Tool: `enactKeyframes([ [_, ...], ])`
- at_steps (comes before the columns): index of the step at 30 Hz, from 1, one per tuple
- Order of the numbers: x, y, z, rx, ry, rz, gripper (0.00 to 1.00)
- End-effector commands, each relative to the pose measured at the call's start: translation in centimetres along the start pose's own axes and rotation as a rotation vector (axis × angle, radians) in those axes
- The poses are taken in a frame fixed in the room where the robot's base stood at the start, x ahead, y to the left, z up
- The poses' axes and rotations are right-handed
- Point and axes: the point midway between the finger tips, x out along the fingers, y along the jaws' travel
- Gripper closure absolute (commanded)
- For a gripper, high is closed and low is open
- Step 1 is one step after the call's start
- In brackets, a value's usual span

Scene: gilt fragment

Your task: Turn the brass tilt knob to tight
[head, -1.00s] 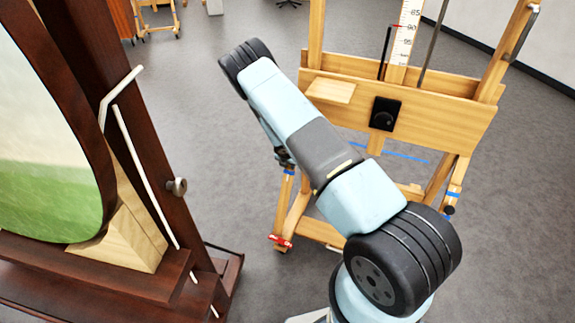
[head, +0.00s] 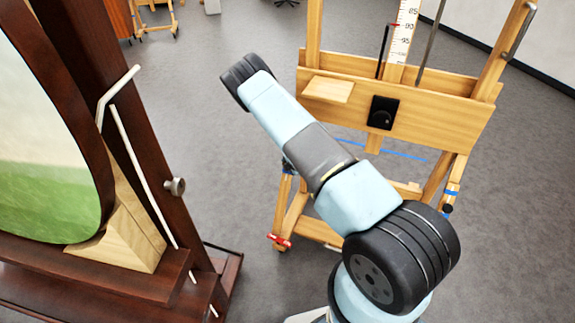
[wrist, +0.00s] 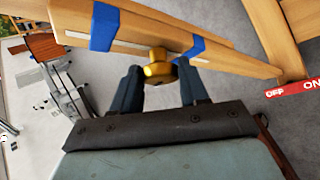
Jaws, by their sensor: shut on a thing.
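The brass tilt knob (wrist: 158,70) shows in the wrist view, standing out from a pale wooden beam of the easel between two blue bands. My gripper (wrist: 159,77) has its two dark fingers on either side of the knob and is shut on it. The fingers partly cover the knob's sides. In the head view, my arm hides the knob and my gripper.
The light wooden easel (head: 440,112) with a black dial (head: 382,112) stands behind my arm. A dark wooden easel (head: 128,130) with a green-and-pale oval picture (head: 45,170) stands close on the left. Grey floor lies open between them.

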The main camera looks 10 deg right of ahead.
Motion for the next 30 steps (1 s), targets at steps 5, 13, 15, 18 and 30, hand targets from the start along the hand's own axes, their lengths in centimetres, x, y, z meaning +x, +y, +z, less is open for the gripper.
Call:
enactKeyframes([
  [5,0.0,-0.4,-0.2,0.13,-0.003,0.105,0.87],
  [13,0.1,-0.8,-0.3,0.327,-0.012,0.267,0.87],
  [15,0.1,-0.9,-0.3,0.379,-0.014,0.31,0.87],
  [18,0.2,-1.0,-0.4,0.452,-0.016,0.37,0.87],
  [30,0.4,-1.4,-0.7,0.744,-0.03,0.611,0.87],
])
